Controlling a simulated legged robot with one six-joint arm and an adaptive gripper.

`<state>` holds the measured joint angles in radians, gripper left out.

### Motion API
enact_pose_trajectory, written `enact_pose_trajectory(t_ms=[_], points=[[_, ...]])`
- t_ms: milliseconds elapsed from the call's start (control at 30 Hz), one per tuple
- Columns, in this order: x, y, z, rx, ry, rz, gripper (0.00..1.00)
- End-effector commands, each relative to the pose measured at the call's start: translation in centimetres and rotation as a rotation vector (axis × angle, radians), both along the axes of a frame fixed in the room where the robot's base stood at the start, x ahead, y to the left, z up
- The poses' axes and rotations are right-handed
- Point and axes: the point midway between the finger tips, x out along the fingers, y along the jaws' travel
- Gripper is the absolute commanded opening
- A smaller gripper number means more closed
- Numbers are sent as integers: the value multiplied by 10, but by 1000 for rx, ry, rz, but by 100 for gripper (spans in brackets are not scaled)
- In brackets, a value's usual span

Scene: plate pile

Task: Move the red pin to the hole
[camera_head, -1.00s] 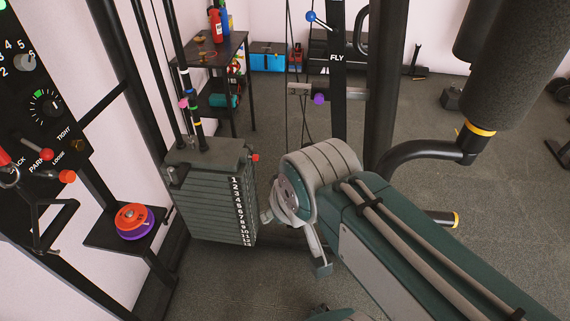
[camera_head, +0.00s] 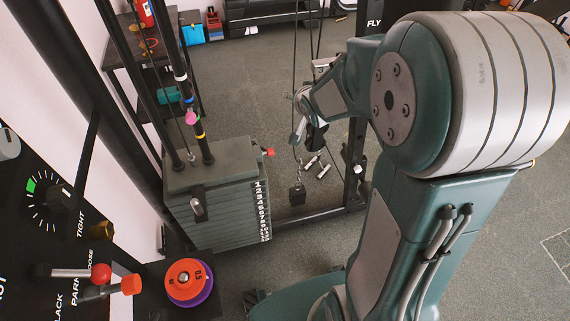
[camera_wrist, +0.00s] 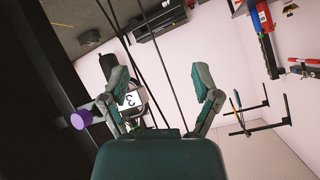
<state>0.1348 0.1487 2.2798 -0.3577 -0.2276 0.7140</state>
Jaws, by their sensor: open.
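The red pin (camera_head: 268,152) shows as a small red knob at the upper right edge of the grey numbered weight stack (camera_head: 225,207) in the head view. The number strip runs down the stack's front right edge; its individual holes are too small to make out. My gripper (camera_head: 306,132) is to the right of the red pin and apart from it, near the cables and the FLY post. In the wrist view my gripper (camera_wrist: 162,85) has its two fingers spread wide with nothing between them. I cannot make out the red pin in the wrist view.
A purple knob (camera_wrist: 81,118) is beside the left finger in the wrist view. The dark FLY post (camera_head: 355,150) and thin cables stand close to my gripper. An orange disc (camera_head: 186,279) lies on a purple one at lower left. Open floor lies behind.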

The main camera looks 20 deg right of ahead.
Motion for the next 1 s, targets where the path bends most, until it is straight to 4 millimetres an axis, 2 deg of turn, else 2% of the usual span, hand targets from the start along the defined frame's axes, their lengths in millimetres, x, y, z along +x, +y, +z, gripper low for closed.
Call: enact_pose_trajectory(t_ms=[33,200,333,467,667,900,1000], points=[[11,-4,-17,33,-15,-8,80],[44,-5,-66,168,-104,-20,80],[59,0,-106,292,-165,-20,80],[65,6,-148,433,-218,-18,80],[56,13,-213,690,-282,-19,80],[19,21,-281,1029,-343,-31,80],[3,24,-298,1142,-362,-35,80]])
